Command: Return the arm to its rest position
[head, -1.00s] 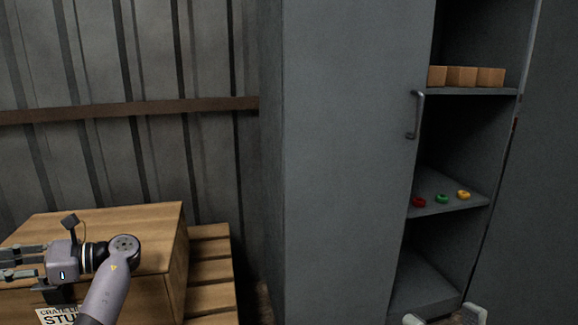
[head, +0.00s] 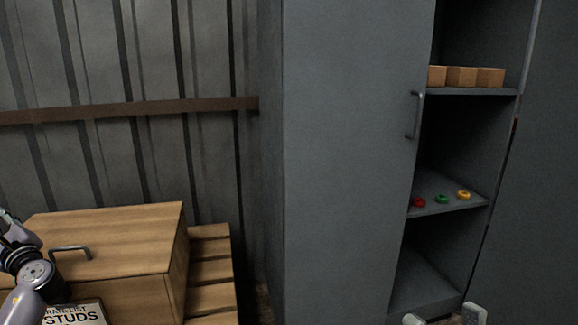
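My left arm (head: 35,275) comes in at the lower left corner, in front of the wooden crate (head: 110,240). Its wrist reaches the left picture edge, and the gripper's fingers are out of the picture. My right gripper (head: 445,318) shows only as two pale grey fingertips at the bottom edge, in front of the cabinet's base. The tips stand well apart with nothing seen between them.
The crate has a lid handle (head: 70,250) and a label (head: 74,314) reading "STUDS", and sits on a slatted pallet (head: 209,270). A grey cabinet (head: 350,150) stands open on its right, with three small boxes (head: 462,77) above red, green and yellow rings (head: 442,198).

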